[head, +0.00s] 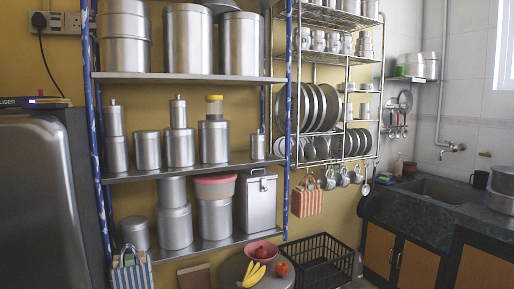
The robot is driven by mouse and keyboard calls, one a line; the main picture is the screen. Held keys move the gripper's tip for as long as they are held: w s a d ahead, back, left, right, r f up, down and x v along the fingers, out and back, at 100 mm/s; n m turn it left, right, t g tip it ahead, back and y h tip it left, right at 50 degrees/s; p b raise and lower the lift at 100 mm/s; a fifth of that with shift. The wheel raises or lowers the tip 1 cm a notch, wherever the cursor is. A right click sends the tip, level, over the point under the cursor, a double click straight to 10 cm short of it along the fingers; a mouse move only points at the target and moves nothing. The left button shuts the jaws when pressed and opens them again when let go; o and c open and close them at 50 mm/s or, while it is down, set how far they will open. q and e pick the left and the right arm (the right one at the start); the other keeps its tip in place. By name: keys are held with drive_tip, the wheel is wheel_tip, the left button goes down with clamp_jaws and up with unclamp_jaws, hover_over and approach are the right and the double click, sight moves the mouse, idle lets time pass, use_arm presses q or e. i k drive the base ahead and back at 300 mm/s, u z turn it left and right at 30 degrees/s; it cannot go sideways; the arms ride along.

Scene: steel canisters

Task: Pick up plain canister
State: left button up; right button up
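Several plain steel canisters stand on a blue-posted rack in the head view. On the middle shelf (235,165), a plain canister (148,151) stands upright with nothing on it. To its left, a canister (116,155) bears a narrower one (113,119). A small knobbed canister (257,147) is at the right end. Large canisters (188,40) fill the top shelf. I cannot tell which one the task names. Neither gripper is in view.
Below are a pink-lidded canister (215,215), a latched steel box (257,203) and striped bags. A round stool (232,272) with bananas (250,273) and a black crate (322,262) stand in front. A fridge (40,200) is at left, a sink counter (415,215) at right.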

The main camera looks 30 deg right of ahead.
sight(258, 146)
drive_tip(key=u, duration=0.1)
drive_tip(key=k, duration=0.95)
drive_tip(key=z, duration=1.25)
drive_tip(key=i, duration=1.3)
drive_tip(key=u, duration=0.65)
drive_tip(key=i, duration=1.05)
drive_tip(key=u, duration=0.95)
